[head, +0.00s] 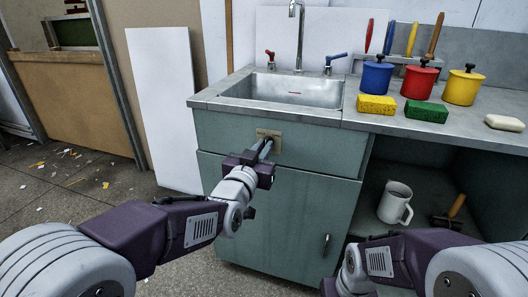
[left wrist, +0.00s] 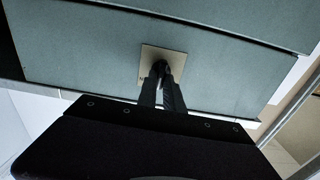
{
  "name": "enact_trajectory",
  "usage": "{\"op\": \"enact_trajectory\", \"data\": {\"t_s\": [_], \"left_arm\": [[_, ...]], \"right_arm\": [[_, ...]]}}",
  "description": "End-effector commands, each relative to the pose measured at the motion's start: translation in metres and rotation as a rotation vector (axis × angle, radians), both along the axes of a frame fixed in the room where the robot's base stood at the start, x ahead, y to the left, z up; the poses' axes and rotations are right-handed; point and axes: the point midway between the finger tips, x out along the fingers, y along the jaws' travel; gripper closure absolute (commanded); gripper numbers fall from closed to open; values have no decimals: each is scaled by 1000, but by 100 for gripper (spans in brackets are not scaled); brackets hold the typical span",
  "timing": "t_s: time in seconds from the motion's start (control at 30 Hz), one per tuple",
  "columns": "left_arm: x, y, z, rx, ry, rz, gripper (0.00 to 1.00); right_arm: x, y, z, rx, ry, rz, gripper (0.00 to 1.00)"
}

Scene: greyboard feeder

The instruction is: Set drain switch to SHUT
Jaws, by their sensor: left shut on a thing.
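The drain switch is a small beige plate (head: 270,136) on the green cabinet front below the sink, and the plate also shows in the left wrist view (left wrist: 148,62). My left gripper (head: 266,147) is at the plate, its two fingers pointing into it. In the left wrist view the gripper (left wrist: 161,72) is closed around a small dark lever (left wrist: 161,66) at the middle of the plate. The lever is mostly hidden by the fingers. Lettering on the plate is too small to read.
The sink (head: 290,90) with its tap (head: 298,35) is above the switch. Red, blue and yellow pots, sponges (head: 376,104) and soap (head: 504,123) stand on the counter at right. A white mug (head: 395,203) is on the open shelf.

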Motion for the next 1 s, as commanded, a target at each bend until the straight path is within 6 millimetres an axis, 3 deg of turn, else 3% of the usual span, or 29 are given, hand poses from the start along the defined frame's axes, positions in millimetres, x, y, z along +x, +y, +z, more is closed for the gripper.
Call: {"op": "enact_trajectory", "data": {"t_s": [0.6,1.0], "left_arm": [[1,3,-4,-530,175,1,100],[1,4,-4,-736,242,1,100]], "right_arm": [[0,0,-29,0,0,0,100],[0,0,-40,0,0,0,100]]}}
